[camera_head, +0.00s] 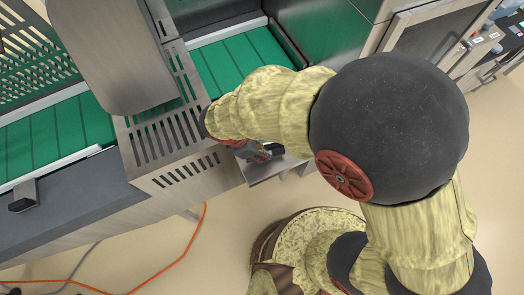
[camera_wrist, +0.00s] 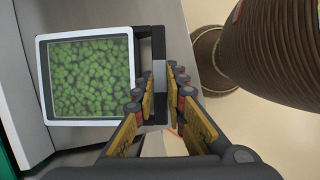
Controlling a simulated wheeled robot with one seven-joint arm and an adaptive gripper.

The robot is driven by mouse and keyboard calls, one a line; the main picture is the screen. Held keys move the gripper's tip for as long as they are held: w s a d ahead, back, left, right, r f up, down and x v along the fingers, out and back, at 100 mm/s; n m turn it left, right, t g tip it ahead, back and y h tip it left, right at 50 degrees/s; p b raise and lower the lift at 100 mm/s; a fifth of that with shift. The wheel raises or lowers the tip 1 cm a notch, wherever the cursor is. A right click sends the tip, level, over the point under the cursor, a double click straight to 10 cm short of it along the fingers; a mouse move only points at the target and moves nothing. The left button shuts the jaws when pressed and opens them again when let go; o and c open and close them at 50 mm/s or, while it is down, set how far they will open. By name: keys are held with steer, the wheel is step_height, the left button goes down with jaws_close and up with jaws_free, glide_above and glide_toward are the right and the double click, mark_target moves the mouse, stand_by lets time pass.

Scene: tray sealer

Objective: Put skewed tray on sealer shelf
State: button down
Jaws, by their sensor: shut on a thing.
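In the wrist view, a square tray (camera_wrist: 40,80) with a pale rim holds many small green pieces under a flat top. It is over a grey metal surface, and its sides stand at an angle to that surface's edges. A black bracket (camera_wrist: 146,50) lies along the tray's right side, with a grey grip piece (camera_wrist: 159,76) on it. My gripper (camera_wrist: 162,92) is shut on that grip piece. I cannot tell whether the tray rests on the metal or hangs just above it. In the head view, my gripper (camera_head: 262,153) is at the sealer's front, and my arm hides the tray.
The steel sealer (camera_head: 185,140) has a slotted housing and a green belt (camera_head: 235,60) behind my arm. A small metal shelf (camera_head: 270,168) juts from its front. An orange cable (camera_head: 165,265) lies on the floor at the lower left. Open floor lies in front.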

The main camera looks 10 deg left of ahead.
stand_by(0.9)
steer(key=c, duration=1.7)
jaws_free()
steer(key=shift+c, duration=0.2)
steer(key=c, duration=0.3)
steer(key=shift+r+p, duration=0.1)
steer(key=shift+p, duration=0.2)
steer(key=shift+r+p, duration=3.1)
steer(key=shift+r, duration=0.35)
steer(key=shift+m, duration=0.3)
